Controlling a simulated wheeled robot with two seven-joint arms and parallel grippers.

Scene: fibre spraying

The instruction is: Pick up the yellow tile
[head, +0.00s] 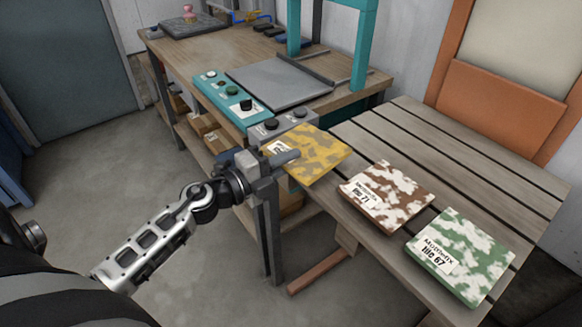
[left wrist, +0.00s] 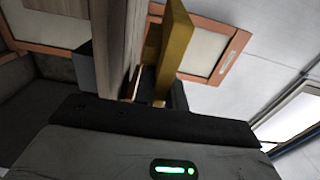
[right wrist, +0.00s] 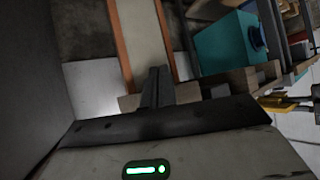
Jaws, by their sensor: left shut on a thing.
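In the left wrist view the tile (left wrist: 176,45) shows edge-on as a yellow slab between the fingers (left wrist: 160,98). I cannot tell for sure whether the tile still touches the table. My right gripper (right wrist: 156,88) shows only in the right wrist view, its fingers close together, with no tile seen there.
A brown and white tile (head: 388,195) and a green and white tile (head: 462,255) lie on the slatted table (head: 420,140) to the right. A teal control box (head: 228,97) and a grey plate (head: 280,82) sit on the workbench behind. The slatted table's back part is clear.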

